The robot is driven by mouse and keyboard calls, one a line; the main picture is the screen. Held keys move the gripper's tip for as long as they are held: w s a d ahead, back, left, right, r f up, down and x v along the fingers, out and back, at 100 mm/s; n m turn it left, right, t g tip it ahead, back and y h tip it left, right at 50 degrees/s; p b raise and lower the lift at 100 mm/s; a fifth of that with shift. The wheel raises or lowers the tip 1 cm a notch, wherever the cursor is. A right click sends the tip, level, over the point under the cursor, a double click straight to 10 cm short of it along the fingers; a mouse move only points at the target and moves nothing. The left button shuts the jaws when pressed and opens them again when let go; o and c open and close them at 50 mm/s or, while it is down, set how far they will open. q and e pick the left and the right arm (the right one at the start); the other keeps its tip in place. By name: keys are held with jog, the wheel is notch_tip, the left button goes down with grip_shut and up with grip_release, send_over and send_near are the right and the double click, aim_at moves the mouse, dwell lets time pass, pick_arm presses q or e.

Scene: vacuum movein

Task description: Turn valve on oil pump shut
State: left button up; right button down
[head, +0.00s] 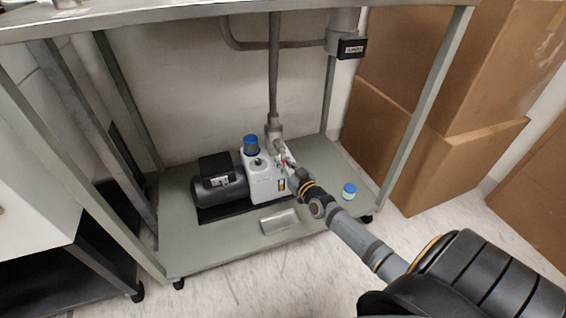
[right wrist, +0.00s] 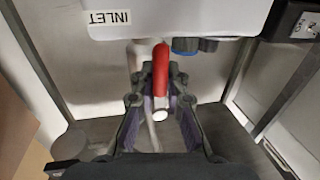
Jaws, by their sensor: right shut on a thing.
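The oil pump (head: 266,181), white with a black motor (head: 220,186) and a blue cap (head: 251,143), stands on the lower shelf of a metal cart. In the right wrist view the red handle (right wrist: 160,70) lies beside the white housing marked INLET (right wrist: 195,20). My right gripper (head: 289,168) reaches in from the lower right. In the right wrist view its fingers (right wrist: 157,95) stand on both sides of the handle, shut on it. My left gripper is in neither view.
The cart's lower shelf (head: 180,240) also holds a silver block (head: 279,221) in front of the pump and a small blue-capped jar (head: 349,191) at right. A cart leg (head: 425,105) stands to the right. Cardboard boxes (head: 440,150) fill the right side. A vertical pipe (head: 274,70) rises from the pump.

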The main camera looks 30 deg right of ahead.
jog(key=shift+a+f, duration=0.1)
dwell(0.4)
jog(key=shift+a+m+b, duration=0.15)
jog(key=shift+m+b, duration=0.15)
jog(key=shift+m, duration=0.3)
jog(key=shift+w+a+r+m+t+h+p, duration=0.25)
jog(key=shift+a+r+m+h, duration=0.4)
jog(key=shift+m, duration=2.5)
jog(key=shift+w+a+r+m+t+h+p, duration=0.1)
jog(key=shift+a+r+m+t+h+p, duration=0.4)
jog(key=shift+m, duration=2.7)
jog(key=shift+w+a+r+m+t+h+p, duration=0.1)
jog(key=shift+a+r+m+h, duration=0.7)
jog(key=shift+m, duration=2.35)
jog(key=shift+d+r, duration=0.15)
jog(key=c, duration=1.4)
grip_release()
jog(key=shift+r, duration=0.1)
